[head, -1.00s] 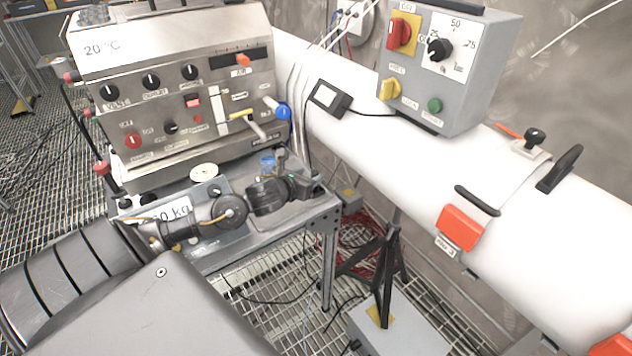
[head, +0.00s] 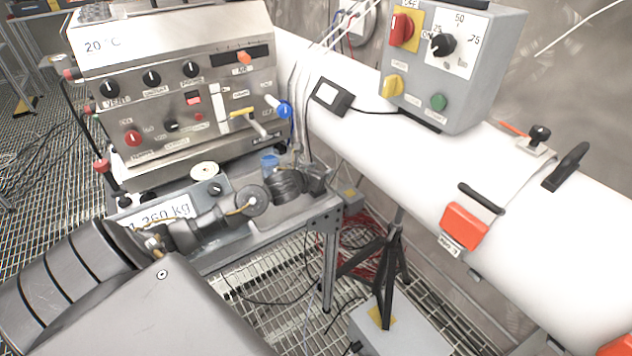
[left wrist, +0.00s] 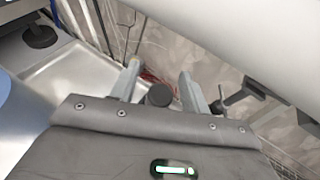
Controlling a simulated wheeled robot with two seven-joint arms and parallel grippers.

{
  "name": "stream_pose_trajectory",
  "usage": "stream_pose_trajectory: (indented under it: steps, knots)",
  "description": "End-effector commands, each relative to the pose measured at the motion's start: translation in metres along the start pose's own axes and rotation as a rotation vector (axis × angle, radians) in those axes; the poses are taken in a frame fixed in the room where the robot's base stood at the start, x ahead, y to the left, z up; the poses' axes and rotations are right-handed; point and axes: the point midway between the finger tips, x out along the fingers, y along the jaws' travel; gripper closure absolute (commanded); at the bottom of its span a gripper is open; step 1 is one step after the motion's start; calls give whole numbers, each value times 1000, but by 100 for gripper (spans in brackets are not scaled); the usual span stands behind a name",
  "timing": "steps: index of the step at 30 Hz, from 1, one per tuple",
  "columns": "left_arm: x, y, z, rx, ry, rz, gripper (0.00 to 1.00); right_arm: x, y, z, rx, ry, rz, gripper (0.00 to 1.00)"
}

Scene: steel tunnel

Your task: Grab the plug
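My left gripper (head: 314,178) is at the right end of the steel bench, low beside the white pipe, and shows small and partly hidden by its own wrist in the head view. In the left wrist view its two grey fingers (left wrist: 159,86) stand apart. A dark round thing (left wrist: 158,95) shows between them; it may be the plug, but I cannot tell for sure. I cannot tell whether the fingers touch it. No plug can be made out clearly in the head view. My right gripper is out of view.
The steel bench (head: 262,228) carries a control machine (head: 180,100) and a blue-capped item (head: 269,162). The white pipe (head: 400,160) runs behind, with a grey switch box (head: 455,75) on it. A black tripod stand (head: 388,270) is right of the bench, over open grating.

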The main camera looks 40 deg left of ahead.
Motion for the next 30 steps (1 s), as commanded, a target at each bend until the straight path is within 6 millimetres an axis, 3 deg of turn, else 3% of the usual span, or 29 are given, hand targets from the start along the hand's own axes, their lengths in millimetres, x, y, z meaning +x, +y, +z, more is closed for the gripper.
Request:
stream_pose_trajectory:
  steps: [1, 10, 19, 24, 27, 30]
  knots:
    - [0, 0, 0, 0, 0, 0, 61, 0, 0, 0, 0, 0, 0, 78]
    - [0, 0, 0, 0, 0, 0, 100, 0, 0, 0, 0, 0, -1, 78]
    - [-1, 0, 3, -1, -1, 0, 100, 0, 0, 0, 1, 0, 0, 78]
    - [-6, 0, 17, 1, -4, -1, 100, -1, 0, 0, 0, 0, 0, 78]
    - [-12, 1, 32, 3, -6, 0, 100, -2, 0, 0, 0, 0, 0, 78]
    - [-32, 0, 40, 7, -4, 0, 100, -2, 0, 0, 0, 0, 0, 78]
